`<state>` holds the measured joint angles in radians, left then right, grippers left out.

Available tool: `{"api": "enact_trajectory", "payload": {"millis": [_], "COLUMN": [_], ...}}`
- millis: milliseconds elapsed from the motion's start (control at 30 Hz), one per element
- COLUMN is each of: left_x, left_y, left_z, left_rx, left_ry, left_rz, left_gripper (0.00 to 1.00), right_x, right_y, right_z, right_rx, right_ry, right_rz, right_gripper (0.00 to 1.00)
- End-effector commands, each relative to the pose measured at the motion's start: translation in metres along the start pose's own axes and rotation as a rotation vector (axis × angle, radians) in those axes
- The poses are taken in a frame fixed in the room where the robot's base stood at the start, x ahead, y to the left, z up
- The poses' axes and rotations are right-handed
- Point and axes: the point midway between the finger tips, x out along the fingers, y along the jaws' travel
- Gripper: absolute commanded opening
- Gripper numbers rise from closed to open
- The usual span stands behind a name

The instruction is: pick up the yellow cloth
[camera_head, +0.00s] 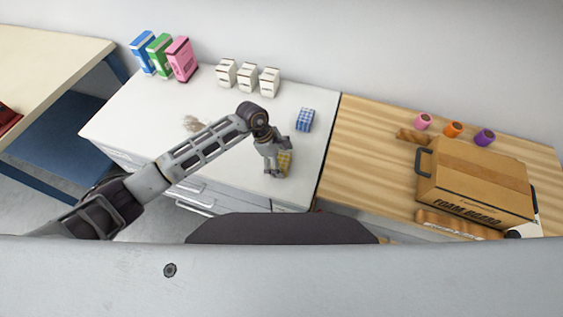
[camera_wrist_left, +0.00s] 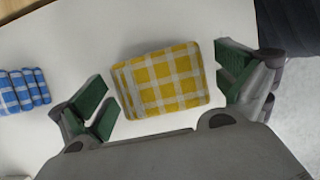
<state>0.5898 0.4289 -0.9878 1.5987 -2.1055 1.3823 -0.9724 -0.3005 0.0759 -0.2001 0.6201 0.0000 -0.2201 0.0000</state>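The yellow cloth (camera_wrist_left: 165,80) is a folded, yellow and white checked bundle on the white worktop. In the head view the yellow cloth (camera_head: 284,163) is partly hidden behind my left gripper (camera_head: 276,172). In the left wrist view my left gripper (camera_wrist_left: 165,88) is open, with a green-padded finger on each side of the cloth. White worktop shows between the cloth and the fingers on both sides. How high the fingertips are above the worktop is hard to tell. My right gripper is not in view.
A blue checked cloth (camera_head: 305,120) lies close by on the white worktop (camera_head: 230,110). White cartons (camera_head: 247,75) and coloured boxes (camera_head: 160,54) stand at the back. A wooden counter (camera_head: 365,150) adjoins on the right, with a foam board box (camera_head: 475,180) and coloured rolls (camera_head: 453,129).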

Motion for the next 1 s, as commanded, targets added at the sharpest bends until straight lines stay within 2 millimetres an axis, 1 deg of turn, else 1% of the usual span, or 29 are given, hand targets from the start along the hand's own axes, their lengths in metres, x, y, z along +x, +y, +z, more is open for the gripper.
{"api": "enact_trajectory", "payload": {"millis": [33, 300, 333, 567, 700, 867, 1000], "left_x": [0.0, 0.0, 0.0, -0.001, -0.005, -0.017, -0.033], "left_y": [0.0, 0.0, 0.0, 0.0, 0.001, 0.001, 0.001], "left_z": [0.0, 0.0, 0.0, 0.0, 0.001, 0.006, 0.013], "left_rx": [0.0, 0.0, 0.0, 0.0, 0.0, 0.002, 0.003], "left_ry": [0.0, 0.0, 0.0, 0.0, 0.001, 0.0, 0.001], "left_rz": [0.0, 0.0, 0.0, 0.001, 0.001, 0.002, 0.003], "left_gripper": [0.92, 0.58, 0.55, 0.55, 0.55, 0.55, 0.55], "right_x": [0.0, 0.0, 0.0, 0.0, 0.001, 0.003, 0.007], "right_y": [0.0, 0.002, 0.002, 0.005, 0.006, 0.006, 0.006], "right_z": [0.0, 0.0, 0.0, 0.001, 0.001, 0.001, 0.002], "right_rx": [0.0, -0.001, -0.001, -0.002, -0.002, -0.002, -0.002], "right_ry": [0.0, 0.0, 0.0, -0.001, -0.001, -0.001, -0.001], "right_rz": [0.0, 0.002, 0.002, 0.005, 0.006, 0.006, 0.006], "right_gripper": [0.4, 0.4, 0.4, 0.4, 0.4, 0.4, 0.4]}}
